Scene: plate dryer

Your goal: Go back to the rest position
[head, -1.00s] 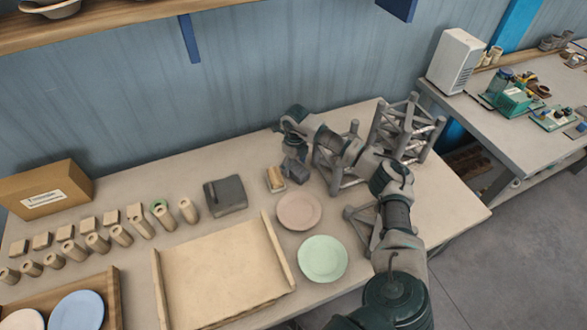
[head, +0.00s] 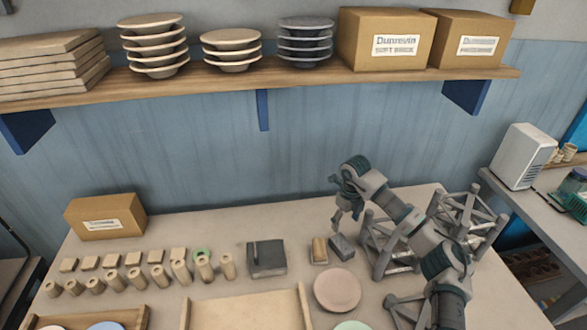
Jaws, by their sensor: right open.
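My right gripper (head: 345,213) is open and empty, raised above the back of the workbench (head: 220,221) near the blue wall. My right arm comes in from the lower right, past the grey rack frames. A pink plate (head: 337,290) lies flat on the bench below the gripper. A green plate (head: 352,325) shows only its top edge at the bottom of the view, and a blue plate (head: 106,326) shows likewise at the lower left. One grey rack (head: 466,222) stands to the right of the arm, and my arm partly hides it. My left gripper is out of view.
A shelf (head: 230,87) with stacked bowls and boxes (head: 385,42) runs above the bench. A wooden tray (head: 245,314), a dark grey block (head: 267,258), small blocks and cylinders (head: 133,275), and a cardboard box (head: 105,216) occupy the bench. A side table (head: 530,205) stands right.

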